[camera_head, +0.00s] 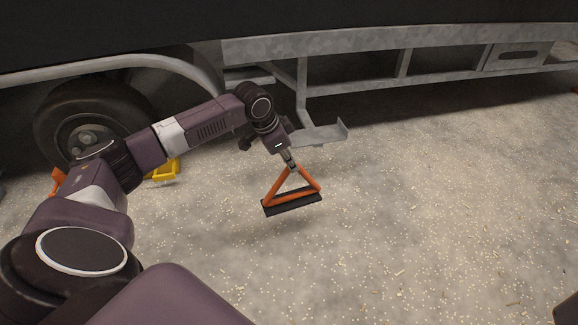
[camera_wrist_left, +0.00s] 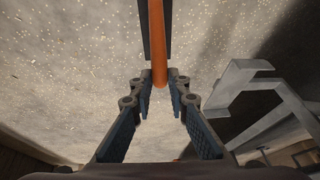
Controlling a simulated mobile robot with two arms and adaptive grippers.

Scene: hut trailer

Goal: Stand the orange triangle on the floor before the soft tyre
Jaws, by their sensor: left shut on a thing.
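The orange triangle (camera_head: 273,191) has a dark base bar and hangs upright from my left gripper (camera_head: 291,163), which is shut on its top corner. In the left wrist view the orange triangle (camera_wrist_left: 157,40) runs away from between the fingers of the left gripper (camera_wrist_left: 160,90). From the head view I cannot tell for sure whether its base touches the floor (camera_head: 400,220). The tyre (camera_head: 50,125) stands at the left under the trailer, partly hidden by my left arm. My right gripper is not in view.
A yellow object (camera_head: 165,171), perhaps a chock, lies on the floor near the tyre, partly behind my arm. A metal step or bracket (camera_head: 318,137) hangs from the trailer frame (camera_head: 400,45) just behind the gripper. The floor to the right is open, with scattered pale bits.

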